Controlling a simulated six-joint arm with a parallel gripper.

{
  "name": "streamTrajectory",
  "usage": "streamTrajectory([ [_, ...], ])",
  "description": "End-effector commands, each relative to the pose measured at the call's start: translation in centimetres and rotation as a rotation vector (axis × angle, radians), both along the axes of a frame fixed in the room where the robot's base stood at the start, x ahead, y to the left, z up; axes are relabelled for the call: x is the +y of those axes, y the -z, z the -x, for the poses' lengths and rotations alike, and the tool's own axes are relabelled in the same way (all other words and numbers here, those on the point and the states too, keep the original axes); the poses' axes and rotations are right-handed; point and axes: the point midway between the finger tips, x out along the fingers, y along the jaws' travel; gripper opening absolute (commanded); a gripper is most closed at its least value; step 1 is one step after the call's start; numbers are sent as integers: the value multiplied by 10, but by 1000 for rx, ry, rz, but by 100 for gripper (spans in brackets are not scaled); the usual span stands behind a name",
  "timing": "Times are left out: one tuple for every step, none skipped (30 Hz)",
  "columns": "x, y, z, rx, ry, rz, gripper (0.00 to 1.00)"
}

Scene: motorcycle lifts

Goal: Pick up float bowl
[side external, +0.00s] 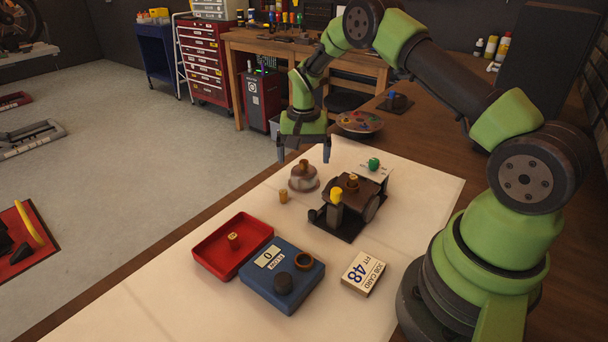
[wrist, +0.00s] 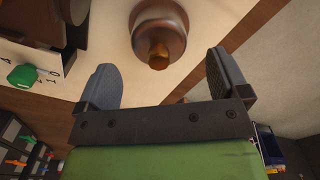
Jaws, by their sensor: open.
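The float bowl (side external: 304,180) is a rounded grey-brown metal cup with a small brass knob on top. It stands on the pale work mat at the far side, left of the dark carburetor body (side external: 348,192). In the wrist view the float bowl (wrist: 160,22) is at the top centre, with its brass knob toward my gripper. My gripper (side external: 304,154) is open and empty, above the float bowl with its fingers pointing down. In the wrist view my gripper (wrist: 163,72) shows both fingers apart, with the bowl beyond the gap between them.
A small brass piece (side external: 283,197) stands just in front of the bowl. A red tray (side external: 212,262), a blue gauge block (side external: 284,290) and a job card (side external: 363,273) lie nearer. A green knob (side external: 374,164) sits behind the carburetor body. The mat's left is clear.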

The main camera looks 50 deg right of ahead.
Motion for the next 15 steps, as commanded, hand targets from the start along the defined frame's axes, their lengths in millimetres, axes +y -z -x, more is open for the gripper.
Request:
streamTrajectory([
  [1, 9, 1, 3, -1, -1, 93],
  [1, 15, 1, 5, -1, -2, 93],
  [1, 21, 2, 4, -1, -2, 93],
  [1, 26, 2, 4, -1, -2, 93],
  [1, 30, 1, 3, 0, -2, 93],
  [1, 34, 1, 2, -1, -1, 93],
  [1, 37, 1, 2, 0, -1, 93],
  [1, 39, 1, 1, 0, 0, 93],
  [1, 41, 1, 1, 0, -1, 93],
  [1, 42, 1, 1, 0, -1, 93],
  [1, 42, 1, 1, 0, -1, 93],
  [1, 42, 1, 0, 0, 0, 93],
  [1, 42, 1, 0, 0, 0, 93],
  [1, 42, 1, 0, 0, 0, 93],
  [1, 42, 1, 0, 0, 0, 93],
])
